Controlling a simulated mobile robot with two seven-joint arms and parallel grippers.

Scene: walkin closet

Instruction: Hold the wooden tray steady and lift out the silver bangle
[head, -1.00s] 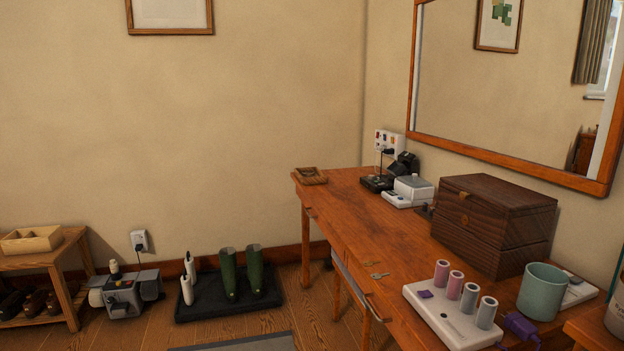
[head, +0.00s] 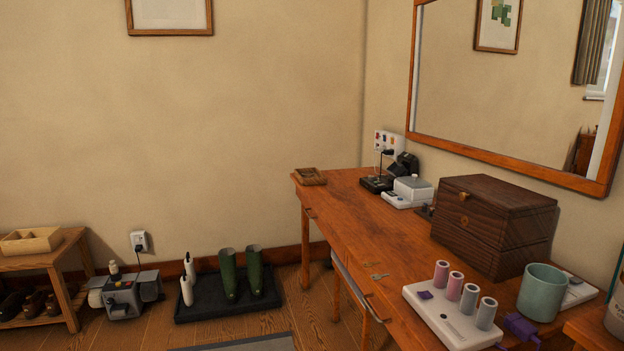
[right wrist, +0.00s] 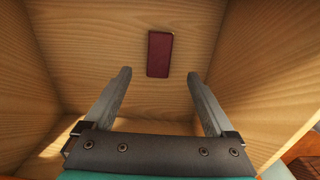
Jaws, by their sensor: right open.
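A small dark wooden tray (head: 310,176) lies at the far left corner of the desk. Its contents are too small to make out, and I see no silver bangle in either view. My right gripper (right wrist: 160,90) shows only in the right wrist view; it is open, with nothing between its fingers. It faces a pale wooden compartment with a dark red booklet (right wrist: 160,54) beyond the fingertips. My left gripper is in neither view.
The desk (head: 350,225) holds a dark wooden box (head: 490,230), a green cup (head: 543,292), a white base with several rollers (head: 450,312) and small keys. A pale divided box (head: 30,241) sits on a low bench at left. The desk's middle is mostly clear.

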